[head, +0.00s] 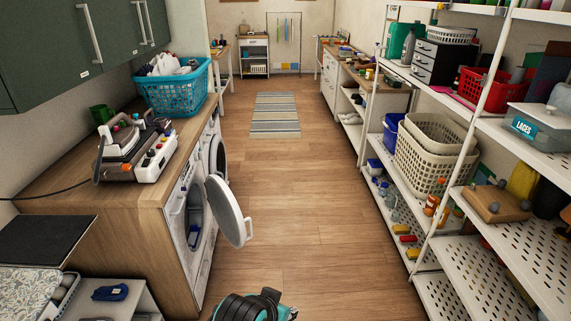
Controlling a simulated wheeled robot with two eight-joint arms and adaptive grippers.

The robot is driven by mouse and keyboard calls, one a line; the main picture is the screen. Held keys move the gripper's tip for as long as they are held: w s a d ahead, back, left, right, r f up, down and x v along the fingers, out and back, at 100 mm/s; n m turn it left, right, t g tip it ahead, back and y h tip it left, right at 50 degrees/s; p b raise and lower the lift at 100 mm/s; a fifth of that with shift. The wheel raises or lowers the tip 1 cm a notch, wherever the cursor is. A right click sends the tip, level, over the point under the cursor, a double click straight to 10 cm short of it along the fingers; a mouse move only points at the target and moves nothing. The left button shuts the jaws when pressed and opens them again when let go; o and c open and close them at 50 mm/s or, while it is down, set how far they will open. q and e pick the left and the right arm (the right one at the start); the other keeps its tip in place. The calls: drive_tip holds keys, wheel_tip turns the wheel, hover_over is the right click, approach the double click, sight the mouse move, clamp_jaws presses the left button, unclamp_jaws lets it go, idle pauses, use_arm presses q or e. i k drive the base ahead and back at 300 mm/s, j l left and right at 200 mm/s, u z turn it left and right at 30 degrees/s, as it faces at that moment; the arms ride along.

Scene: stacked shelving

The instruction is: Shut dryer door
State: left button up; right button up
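Two white front-loading machines stand under the wooden counter at the left. The nearer machine (181,208) has its round door (228,211) swung wide open into the aisle, hinged on the far side of the opening. Its dark drum opening (196,216) shows, with something bluish inside. The farther machine (213,145) has a round door (218,158) partly hidden behind the nearer one; I cannot tell whether it is fully shut. No label shows which machine is the dryer. Neither of my grippers is in view.
A black and teal object (250,306) is cut off at the bottom edge. White shelving (423,211) lines the right side. The wooden floor (290,220) between is clear, with a striped rug (275,115) farther back.

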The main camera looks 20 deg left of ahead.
sight(227, 212)
drive_tip(key=i+u, duration=0.25)
drive_tip(key=i, duration=0.15)
drive_tip(key=i+l+u, duration=0.2)
drive_tip(key=i, duration=0.15)
drive_tip(key=i+l+u, duration=0.45)
drive_tip(key=i+u, duration=0.25)
drive_tip(key=i+l+u, duration=0.2)
drive_tip(key=u, duration=0.25)
drive_tip(key=i+l+u, duration=0.2)
drive_tip(key=l+u, duration=0.25)
drive_tip(key=i+l+u, duration=0.15)
drive_tip(key=l+u, duration=0.65)
drive_tip(key=l, duration=0.6)
drive_tip(key=j+z, duration=0.2)
drive_tip(key=z, duration=0.2)
drive_tip(key=j+z, duration=0.2)
drive_tip(key=z, duration=0.25)
drive_tip(key=j+z, duration=0.2)
drive_tip(key=z, duration=0.2)
drive_tip(key=i, duration=0.05)
